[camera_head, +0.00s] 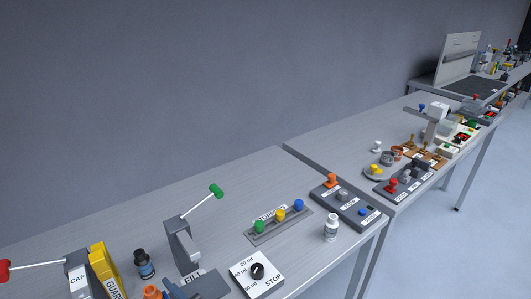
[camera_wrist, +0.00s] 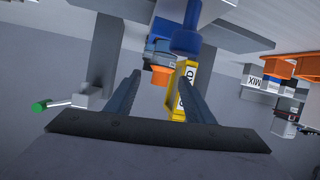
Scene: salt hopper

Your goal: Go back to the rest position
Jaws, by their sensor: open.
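My gripper (camera_wrist: 160,75) shows in the wrist view with its two dark fingers apart and nothing between them. Past the fingertips are an orange part (camera_wrist: 160,76), a blue part (camera_wrist: 187,40) and a yellow guard (camera_wrist: 203,80). I cannot tell how far off they are, but no contact shows. My gripper and arm do not show in the head view. There the green-tipped lever (camera_head: 216,191) stands on the FILL station (camera_head: 182,248), and the yellow guard (camera_head: 103,262) is beside the CAP station (camera_head: 80,284).
A dial box with STOP (camera_head: 260,272), a rack of coloured stoppers (camera_head: 280,219) and a white bottle (camera_head: 331,228) stand on the near bench. A dark bottle (camera_head: 144,264) is beside the guard. A second bench (camera_head: 330,148) holds several devices. Bare bench lies behind the rack.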

